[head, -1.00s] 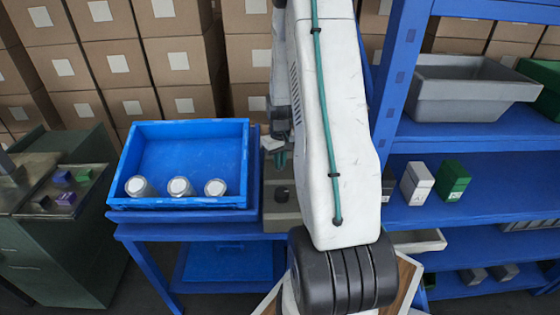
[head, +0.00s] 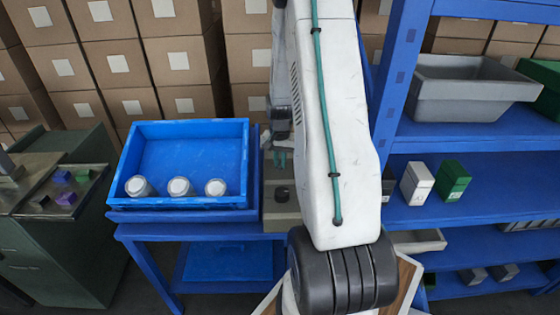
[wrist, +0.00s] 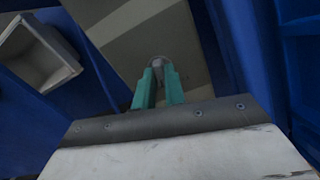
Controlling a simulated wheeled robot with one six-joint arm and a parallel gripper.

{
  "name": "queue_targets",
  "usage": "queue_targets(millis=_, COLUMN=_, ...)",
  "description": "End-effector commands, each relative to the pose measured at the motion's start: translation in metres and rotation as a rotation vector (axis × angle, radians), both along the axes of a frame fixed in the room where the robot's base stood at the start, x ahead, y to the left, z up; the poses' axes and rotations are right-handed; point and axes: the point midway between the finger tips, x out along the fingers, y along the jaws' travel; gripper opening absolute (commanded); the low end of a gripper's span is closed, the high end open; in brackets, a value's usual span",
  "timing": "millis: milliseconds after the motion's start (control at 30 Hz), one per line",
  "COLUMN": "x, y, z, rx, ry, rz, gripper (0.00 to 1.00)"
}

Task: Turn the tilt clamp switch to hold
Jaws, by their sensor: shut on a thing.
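A dark round knob (head: 281,193) sits on the box nearer to me, apart from the fingers.
A blue tray (head: 187,203) with three white-topped cylinders (head: 180,187) stands left of the box. Blue shelving (head: 470,140) with a grey bin (head: 470,85) and small boxes is at right. A green cabinet (head: 60,250) is at far left. Cartons fill the back.

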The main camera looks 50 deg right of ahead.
Motion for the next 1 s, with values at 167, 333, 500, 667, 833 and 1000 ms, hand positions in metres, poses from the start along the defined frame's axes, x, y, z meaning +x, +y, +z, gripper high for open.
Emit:
queue_targets(millis=167, x=0.0003, y=0.0000, z=0.0004, rx=0.000, ry=0.000, rz=-0.128, gripper=0.00)
queue_targets(millis=333, x=0.0003, y=0.0000, z=0.0004, rx=0.000, ry=0.000, rz=-0.219, gripper=0.00)
queue_targets(millis=500, x=0.0004, y=0.0000, z=0.0005, rx=0.000, ry=0.000, rz=-0.275, gripper=0.00)
queue_targets(millis=667, x=0.0004, y=0.0000, z=0.0005, rx=-0.001, ry=-0.001, rz=-0.300, gripper=0.00)
queue_targets(millis=833, x=0.0004, y=0.0000, z=0.0005, rx=-0.001, ry=-0.001, rz=-0.307, gripper=0.00)
queue_targets(millis=1000, x=0.0005, y=-0.0001, z=0.0005, rx=-0.001, ry=-0.001, rz=-0.306, gripper=0.00)
